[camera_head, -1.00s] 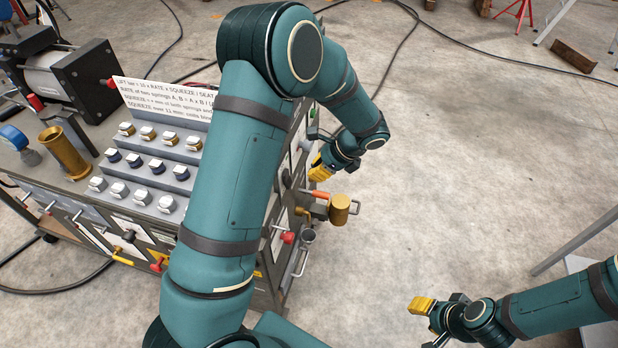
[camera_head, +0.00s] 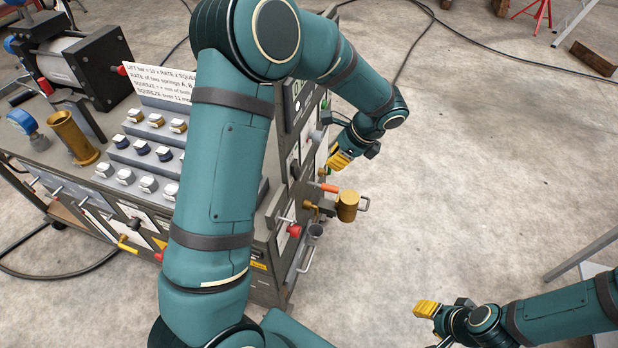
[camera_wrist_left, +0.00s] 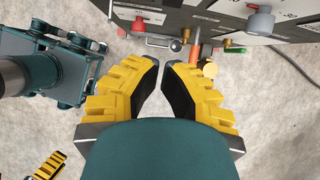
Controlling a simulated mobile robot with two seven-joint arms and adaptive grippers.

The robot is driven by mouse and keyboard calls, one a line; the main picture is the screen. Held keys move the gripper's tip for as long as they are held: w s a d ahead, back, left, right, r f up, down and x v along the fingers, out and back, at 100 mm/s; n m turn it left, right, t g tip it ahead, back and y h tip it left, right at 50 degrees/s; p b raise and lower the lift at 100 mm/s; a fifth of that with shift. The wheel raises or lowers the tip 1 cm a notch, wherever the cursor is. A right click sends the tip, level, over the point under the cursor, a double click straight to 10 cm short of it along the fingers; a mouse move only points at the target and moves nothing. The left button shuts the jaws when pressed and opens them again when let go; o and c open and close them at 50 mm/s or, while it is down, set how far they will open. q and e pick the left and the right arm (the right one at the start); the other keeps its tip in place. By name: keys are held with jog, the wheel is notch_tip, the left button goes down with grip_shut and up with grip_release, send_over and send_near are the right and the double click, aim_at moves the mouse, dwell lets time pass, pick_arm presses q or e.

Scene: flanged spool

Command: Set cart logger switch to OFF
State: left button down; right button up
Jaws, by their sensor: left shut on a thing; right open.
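The cart (camera_head: 262,240) carries several switches and handles on its right end panel. I cannot tell which of them is the logger switch; a small black knob (camera_head: 295,168) sits on a pale plate there, partly behind my arm. My left gripper (camera_head: 338,161) is off the panel's right side, above an orange handle (camera_head: 328,187). In the left wrist view its yellow fingers (camera_wrist_left: 161,66) are close together, and what they hold cannot be made out. My right gripper (camera_head: 424,309) is open over bare floor, apart from the cart.
A brass cup (camera_head: 348,205) and a red knob (camera_head: 294,231) stick out from the end panel. In the left wrist view, a silver ball lever (camera_wrist_left: 176,45) and a green-tipped part (camera_wrist_left: 235,48) also protrude. A grey stand (camera_head: 585,250) is at far right.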

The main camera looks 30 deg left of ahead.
aim_at(296, 169)
pick_arm(q)
jog(key=shift+d, duration=0.1)
dwell(0.3)
jog(key=a+r+x, duration=0.1)
jog(key=a+x, duration=0.1)
jog(key=x, duration=1.1)
jog(key=shift+s+a+r, duration=0.15)
jog(key=shift+s+r, duration=0.05)
jog(key=shift+s, duration=0.05)
